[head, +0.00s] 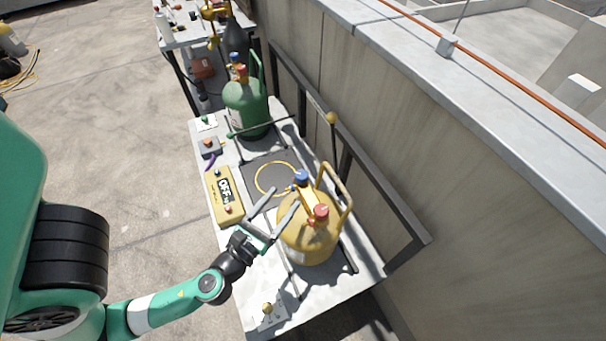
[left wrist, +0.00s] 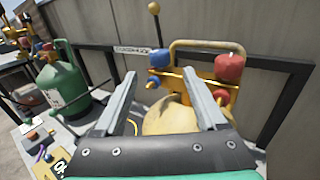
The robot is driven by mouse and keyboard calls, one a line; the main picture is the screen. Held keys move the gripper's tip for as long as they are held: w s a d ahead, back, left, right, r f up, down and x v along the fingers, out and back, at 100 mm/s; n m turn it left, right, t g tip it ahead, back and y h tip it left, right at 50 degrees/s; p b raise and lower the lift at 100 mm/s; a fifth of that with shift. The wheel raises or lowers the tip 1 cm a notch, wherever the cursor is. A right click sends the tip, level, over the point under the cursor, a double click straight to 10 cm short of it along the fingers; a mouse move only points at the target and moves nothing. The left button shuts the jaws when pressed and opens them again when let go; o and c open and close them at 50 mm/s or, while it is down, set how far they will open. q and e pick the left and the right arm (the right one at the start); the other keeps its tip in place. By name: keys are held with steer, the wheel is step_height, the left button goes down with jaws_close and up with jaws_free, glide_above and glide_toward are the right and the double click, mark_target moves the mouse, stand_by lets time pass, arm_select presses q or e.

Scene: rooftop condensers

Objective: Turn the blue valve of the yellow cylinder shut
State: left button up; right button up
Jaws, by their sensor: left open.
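The yellow cylinder (head: 310,242) stands on the near part of the table, with a blue valve (head: 301,177) and a red valve (head: 321,212) on top. My left gripper (head: 284,198) is open and empty, just left of the cylinder's top. In the left wrist view, the blue valve (left wrist: 160,58) shows beyond and between the open fingers (left wrist: 160,76), apart from them. The red valve (left wrist: 229,67) is to the right of the right finger. The cylinder's body (left wrist: 172,118) is partly hidden behind the gripper. My right gripper is not in view.
A green cylinder (head: 246,106) stands farther back on the table. A yellow box marked OFF (head: 224,196) lies at the left edge. A yellow ring (head: 276,180) lies on a dark mat. A dark rail (head: 386,196) and wall run along the right.

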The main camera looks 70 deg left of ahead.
mark_target(298, 180)
arm_select(q)
steer(key=p+x, duration=0.1)
steer(key=x, duration=0.3)
steer(key=p+x, duration=0.1)
steer(key=x, duration=0.3)
steer(key=shift+w+a+r, duration=0.2)
steer(key=shift+w, duration=0.05)
steer(key=shift+w+a+f, duration=0.15)
steer(key=shift+w+a, duration=0.2)
steer(key=shift+w, duration=0.1)
jaws_close()
